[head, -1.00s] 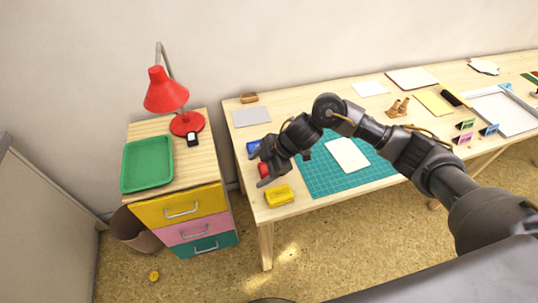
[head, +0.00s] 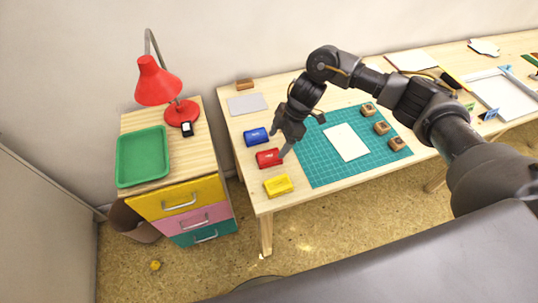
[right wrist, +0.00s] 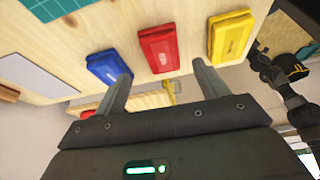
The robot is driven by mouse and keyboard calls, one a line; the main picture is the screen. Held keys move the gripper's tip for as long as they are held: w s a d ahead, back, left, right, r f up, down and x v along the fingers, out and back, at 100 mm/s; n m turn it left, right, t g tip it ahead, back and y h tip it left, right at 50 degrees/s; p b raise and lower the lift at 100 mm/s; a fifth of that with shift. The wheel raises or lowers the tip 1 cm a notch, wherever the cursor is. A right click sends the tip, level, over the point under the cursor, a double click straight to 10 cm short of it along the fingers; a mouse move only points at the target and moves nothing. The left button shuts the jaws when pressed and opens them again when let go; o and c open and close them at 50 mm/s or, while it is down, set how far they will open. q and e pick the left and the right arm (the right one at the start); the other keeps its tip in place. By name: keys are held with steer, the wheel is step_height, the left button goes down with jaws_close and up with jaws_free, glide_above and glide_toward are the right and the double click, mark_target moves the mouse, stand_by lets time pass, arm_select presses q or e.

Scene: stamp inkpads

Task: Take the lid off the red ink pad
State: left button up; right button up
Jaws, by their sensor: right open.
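The red ink pad (head: 268,158) lies on the table between the blue and yellow pads, with its lid on. It also shows in the right wrist view (right wrist: 158,48). My right gripper (head: 281,152) is over its right end in the head view, fingers pointing down. In the wrist view the open, empty fingers (right wrist: 161,72) are spread to either side of the pad's near end, and I cannot tell whether they touch it. My left gripper is absent from the head view; a dark jointed part at the wrist view's right may be my left arm, its jaws unclear.
The blue pad (head: 255,137) and yellow pad (head: 278,186) flank the red one closely. A green cutting mat (head: 315,172) with a white card (head: 346,142) and several wooden stamps (head: 382,127) lies right. A drawer unit with a green tray (head: 143,156) stands left.

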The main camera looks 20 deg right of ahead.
mark_target(269, 155)
steer(key=shift+s+p+x, duration=0.2)
steer(key=shift+p+x, duration=0.4)
steer(key=shift+x, duration=2.1)
steer(key=shift+a+r, duration=0.1)
steer(key=shift+a, duration=0.1)
steer(key=c, duration=1)
steer(key=shift+c, duration=0.2)
steer(key=shift+r, duration=0.55)
steer(key=s+r, duration=1.2)
steer(key=s, duration=0.2)
steer(key=w+d+r+m+t, duration=0.2)
steer(key=w+d+r+m, duration=0.2)
steer(key=d+m, duration=0.3)
steer(key=shift+w+d+r+m+t+h+b, duration=0.35)
steer(key=shift+d+r+t+h, duration=0.1)
steer(key=shift+r, duration=0.3)
